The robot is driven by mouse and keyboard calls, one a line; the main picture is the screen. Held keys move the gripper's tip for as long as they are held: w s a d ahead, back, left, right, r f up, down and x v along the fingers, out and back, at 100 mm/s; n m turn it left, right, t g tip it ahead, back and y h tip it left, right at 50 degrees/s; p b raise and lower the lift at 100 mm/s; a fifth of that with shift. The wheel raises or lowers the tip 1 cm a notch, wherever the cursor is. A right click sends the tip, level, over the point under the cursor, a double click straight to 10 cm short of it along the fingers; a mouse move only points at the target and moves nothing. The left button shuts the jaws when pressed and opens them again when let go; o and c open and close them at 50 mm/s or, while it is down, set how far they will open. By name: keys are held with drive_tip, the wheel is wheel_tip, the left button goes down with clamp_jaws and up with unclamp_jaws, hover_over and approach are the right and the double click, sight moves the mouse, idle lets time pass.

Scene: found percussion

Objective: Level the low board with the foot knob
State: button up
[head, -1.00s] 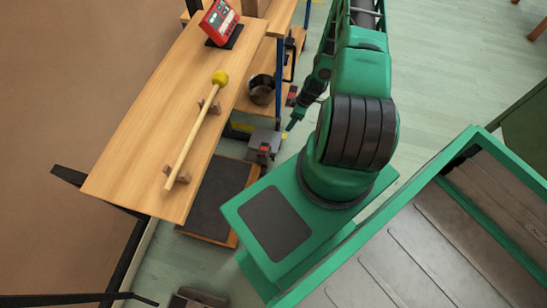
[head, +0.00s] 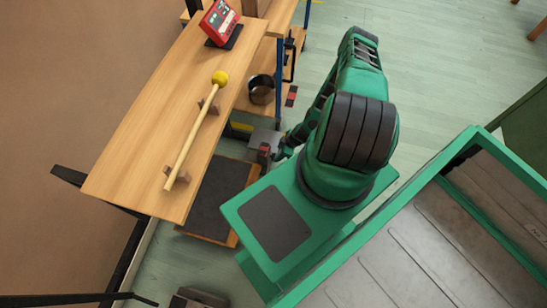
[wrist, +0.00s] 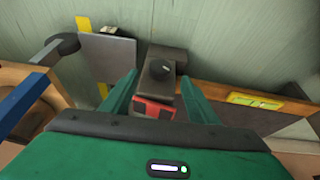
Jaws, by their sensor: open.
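The low board (head: 212,200), dark-topped with a wooden edge, lies near the floor beside the tall bench in the head view. Its wooden edge shows at the right in the wrist view (wrist: 215,93), with a yellow-green strip, perhaps a level vial (wrist: 255,99), on it. The foot knob (wrist: 161,69) is dark and round with a pale mark, on a grey block with a red front. My gripper (wrist: 159,79) is open, with its green fingers on either side of the block. I cannot tell whether they touch it. The fingertips are hard to make out in the head view.
The wooden bench (head: 150,150) carries a yellow-headed mallet (head: 195,130) on rests and a red device (head: 219,22). A metal pot (head: 261,88) sits on a lower shelf. A blue post (wrist: 25,103) and a grey plate (wrist: 107,55) stand left of my gripper.

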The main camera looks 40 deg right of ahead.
sight(275, 155)
drive_tip(key=shift+x, duration=3.05)
